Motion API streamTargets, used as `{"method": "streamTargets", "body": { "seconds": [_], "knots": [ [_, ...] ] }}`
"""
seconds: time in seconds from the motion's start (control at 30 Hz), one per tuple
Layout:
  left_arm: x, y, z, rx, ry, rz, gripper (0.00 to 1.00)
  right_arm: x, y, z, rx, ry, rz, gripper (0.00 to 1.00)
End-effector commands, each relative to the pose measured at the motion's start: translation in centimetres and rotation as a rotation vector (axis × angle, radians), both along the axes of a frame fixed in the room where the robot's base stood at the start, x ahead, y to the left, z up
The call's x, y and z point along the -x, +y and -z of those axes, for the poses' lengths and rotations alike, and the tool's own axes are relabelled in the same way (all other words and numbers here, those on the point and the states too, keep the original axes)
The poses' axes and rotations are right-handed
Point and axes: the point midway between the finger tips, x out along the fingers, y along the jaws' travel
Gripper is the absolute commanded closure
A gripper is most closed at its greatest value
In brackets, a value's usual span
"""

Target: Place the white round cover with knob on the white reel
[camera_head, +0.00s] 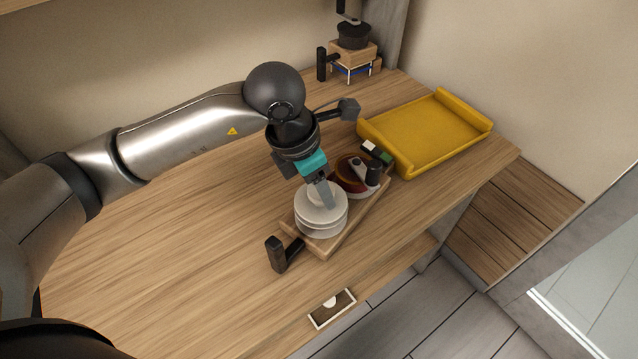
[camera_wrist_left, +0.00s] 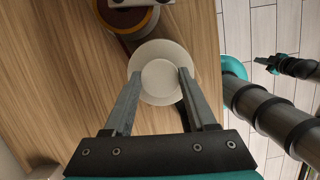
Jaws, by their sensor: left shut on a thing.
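My left gripper (camera_head: 325,200) points down and is shut on the white round cover (camera_head: 307,208), with its fingers at the raised middle. The cover sits right over the white reel (camera_head: 318,232), whose pale rim shows just below it. I cannot tell whether the two touch. In the left wrist view the cover (camera_wrist_left: 160,76) lies between the two fingers (camera_wrist_left: 160,85), and it hides the reel. A dark gripper-like part (camera_wrist_left: 284,66), perhaps my right gripper, shows small at the right of the left wrist view; its jaws are unclear.
The reel stands on a wooden board (camera_head: 345,232) with a black handle (camera_head: 283,254). A yellow tray (camera_head: 430,132) lies at back right. The left tabletop is clear.

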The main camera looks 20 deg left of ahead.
Motion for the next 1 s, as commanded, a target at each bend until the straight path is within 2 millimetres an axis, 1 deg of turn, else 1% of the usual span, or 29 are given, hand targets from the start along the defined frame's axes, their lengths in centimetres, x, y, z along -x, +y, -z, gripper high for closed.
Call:
{"method": "streamTargets", "body": {
  "seconds": [0.03, 0.2, 0.3, 0.57, 0.67, 0.77, 1.0],
  "knots": [
    [0.0, 0.0, 0.2, 0.000, 0.000, 0.000, 0.42, 0.0, 0.0, 0.2, 0.000, 0.000, 0.000, 1.00],
    [0.0, 0.0, 0.1, 0.000, 0.000, 0.000, 0.23, 0.0, 0.0, 0.1, 0.000, 0.000, 0.000, 1.00],
    [0.0, 0.0, 0.1, -0.001, 0.001, 0.000, 0.13, 0.0, 0.0, 0.1, 0.000, 0.001, 0.000, 1.00],
    [0.0, 0.0, 0.0, -0.001, 0.001, 0.000, 0.13, 0.0, 0.0, 0.0, 0.000, 0.001, 0.000, 1.00],
    [0.0, 0.0, -0.5, 0.000, 0.000, 0.000, 0.13, 0.1, 0.0, -0.3, 0.000, 0.001, 0.000, 1.00],
    [0.3, 0.3, -2.0, 0.001, -0.002, 0.001, 0.13, 0.1, 0.0, -0.5, 0.000, 0.001, 0.000, 1.00],
    [1.3, 1.4, -7.3, 0.000, -0.004, 0.000, 0.13, 0.1, 0.0, -1.1, 0.000, 0.001, 0.000, 1.00]
  ]
}}
